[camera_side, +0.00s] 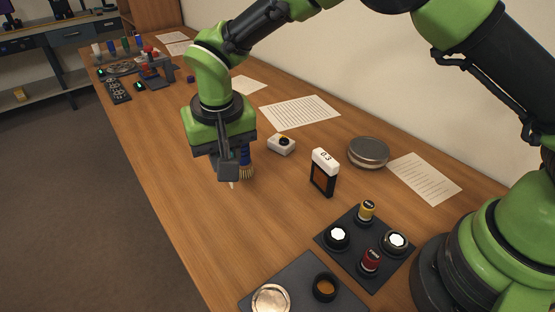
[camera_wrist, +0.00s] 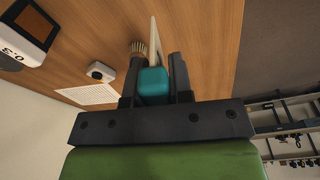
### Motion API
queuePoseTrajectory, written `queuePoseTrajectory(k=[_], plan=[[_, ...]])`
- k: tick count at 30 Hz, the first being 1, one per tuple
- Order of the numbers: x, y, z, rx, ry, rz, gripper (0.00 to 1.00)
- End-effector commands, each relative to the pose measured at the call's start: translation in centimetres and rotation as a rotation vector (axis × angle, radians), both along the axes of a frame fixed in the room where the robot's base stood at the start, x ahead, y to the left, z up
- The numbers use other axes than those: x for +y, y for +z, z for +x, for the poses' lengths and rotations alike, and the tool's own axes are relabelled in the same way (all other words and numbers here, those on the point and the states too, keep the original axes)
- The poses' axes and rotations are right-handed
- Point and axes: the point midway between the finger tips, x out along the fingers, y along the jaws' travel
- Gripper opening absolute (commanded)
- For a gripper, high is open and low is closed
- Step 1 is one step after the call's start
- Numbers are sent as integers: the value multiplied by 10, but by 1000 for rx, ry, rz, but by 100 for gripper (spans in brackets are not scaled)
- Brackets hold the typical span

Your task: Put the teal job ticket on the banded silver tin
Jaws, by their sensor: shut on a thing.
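My gripper (camera_side: 230,170) is low over the wooden table, left of the middle in the side view. In the wrist view my gripper (camera_wrist: 157,76) is shut on a teal piece (camera_wrist: 154,86) with a thin pale flat part (camera_wrist: 154,42) sticking out past the fingers. It is the only teal thing in view, so I take it for the job ticket. In the side view a finger hides most of it. The silver tin (camera_side: 368,153), round with a banded side, stands on the table well to the right, near the wall.
A brush (camera_side: 246,168) with pale bristles is close beside my fingers. A white box with a dark knob (camera_side: 281,145) and a black-and-white block marked 0.3 (camera_side: 323,172) stand between gripper and tin. Papers (camera_side: 300,111) lie by the wall. Dark mats (camera_side: 350,248) hold knobs in front.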

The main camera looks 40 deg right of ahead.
Motion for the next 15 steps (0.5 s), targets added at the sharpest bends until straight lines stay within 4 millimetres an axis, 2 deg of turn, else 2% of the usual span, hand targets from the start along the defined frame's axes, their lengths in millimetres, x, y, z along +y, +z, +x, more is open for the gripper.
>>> queuePoseTrajectory(k=[5,8,11,15], plan=[[-7,5,2,-1,-22,0,0],[-29,7,8,0,-98,0,0],[-68,12,16,1,-238,0,0],[-145,20,18,2,-510,0,0]])
